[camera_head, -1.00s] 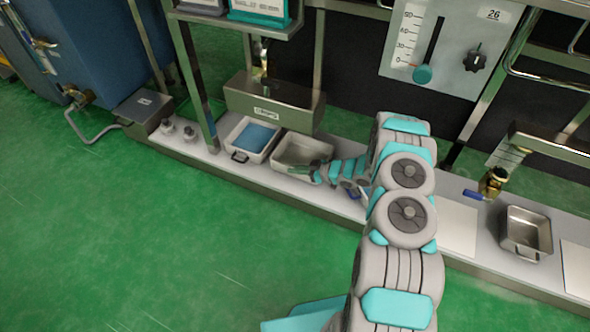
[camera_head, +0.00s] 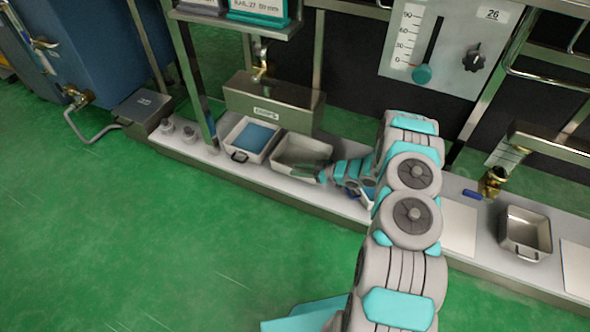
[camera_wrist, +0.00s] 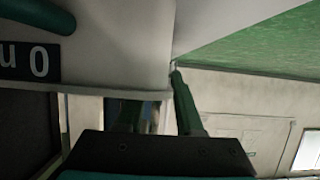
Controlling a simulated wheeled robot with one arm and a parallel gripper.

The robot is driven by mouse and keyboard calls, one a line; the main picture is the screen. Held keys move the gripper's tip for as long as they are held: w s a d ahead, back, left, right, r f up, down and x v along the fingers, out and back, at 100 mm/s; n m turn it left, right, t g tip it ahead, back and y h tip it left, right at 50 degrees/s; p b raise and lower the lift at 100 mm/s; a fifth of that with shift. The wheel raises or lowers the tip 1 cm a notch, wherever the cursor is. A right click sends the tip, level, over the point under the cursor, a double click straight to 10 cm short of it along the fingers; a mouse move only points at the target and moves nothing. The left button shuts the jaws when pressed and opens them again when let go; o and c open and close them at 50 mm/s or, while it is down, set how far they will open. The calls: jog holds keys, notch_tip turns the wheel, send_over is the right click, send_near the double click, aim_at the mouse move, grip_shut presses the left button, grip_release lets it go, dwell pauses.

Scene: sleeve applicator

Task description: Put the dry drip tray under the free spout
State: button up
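In the head view an empty grey metal tray (camera_head: 303,147) sits on the low shelf, right of a tray (camera_head: 240,134) holding blue liquid or a blue pad. Another empty metal tray (camera_head: 527,233) stands at the right. A brass spout (camera_head: 493,181) hangs left of and behind that right tray; another brass spout (camera_head: 260,72) is above the metal box. My gripper (camera_head: 314,173) is at the right front corner of the middle tray, partly hidden by my arm. In the wrist view a green finger (camera_wrist: 186,105) lies close to a pale wall; its grip is unclear.
The long grey shelf (camera_head: 270,178) has white pads, one bare pad (camera_head: 458,228) left of the right tray. A metal box (camera_head: 275,100) stands behind the trays. A blue piece (camera_head: 472,194) lies near the right spout. Green floor is clear in front.

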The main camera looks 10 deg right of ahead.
jog(key=v, duration=0.5)
jog(key=shift+s+d, duration=0.1)
jog(key=shift+d, duration=0.1)
dwell(1.1)
